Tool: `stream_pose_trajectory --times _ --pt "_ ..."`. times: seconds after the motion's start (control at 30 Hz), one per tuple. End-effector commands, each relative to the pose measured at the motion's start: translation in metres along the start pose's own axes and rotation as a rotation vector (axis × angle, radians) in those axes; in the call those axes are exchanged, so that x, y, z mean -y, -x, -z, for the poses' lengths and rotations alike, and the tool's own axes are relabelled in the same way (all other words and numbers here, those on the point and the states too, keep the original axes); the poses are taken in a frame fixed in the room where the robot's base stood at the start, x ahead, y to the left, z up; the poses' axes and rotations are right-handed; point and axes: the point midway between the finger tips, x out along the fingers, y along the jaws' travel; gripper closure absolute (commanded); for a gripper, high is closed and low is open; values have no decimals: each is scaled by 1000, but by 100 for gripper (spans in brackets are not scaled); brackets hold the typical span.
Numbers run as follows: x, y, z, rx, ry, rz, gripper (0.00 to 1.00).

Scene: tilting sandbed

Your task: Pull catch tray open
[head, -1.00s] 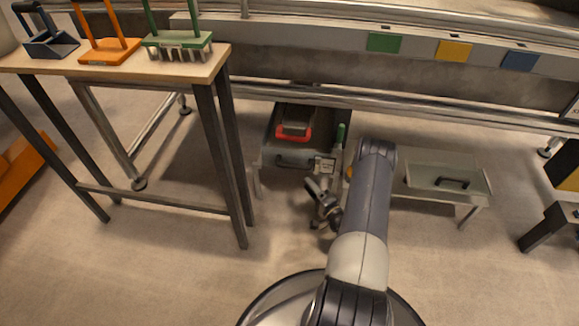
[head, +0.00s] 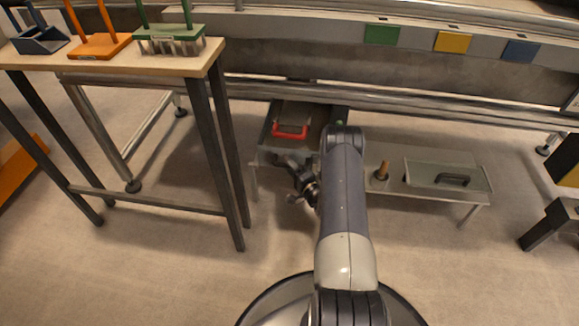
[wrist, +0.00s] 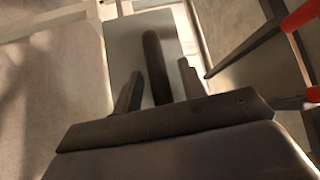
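The grey catch tray (head: 268,153) sits low under the sandbed, left of centre in the head view. In the head view its front handle is mostly hidden by my gripper. My gripper (head: 290,162) is at the tray's front, fingers pointing toward it. In the wrist view the dark bar handle (wrist: 154,62) stands on a pale grey panel, between the tips of my open gripper (wrist: 160,82). A gap shows on both sides of the bar, so the fingers do not look closed on it.
A table (head: 205,68) with tools stands left. At right, a low bench (head: 455,212) bears a brown-handled tool (head: 382,170) and a black-handled tray (head: 478,180). Floor before the tray is clear.

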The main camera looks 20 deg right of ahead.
Motion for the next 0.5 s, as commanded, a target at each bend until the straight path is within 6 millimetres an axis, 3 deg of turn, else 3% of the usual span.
stream_pose_trajectory --times 0.07,0.5 --pt "0 0 0 0 0 0 60" --pt "0 0 0 0 0 0 96"
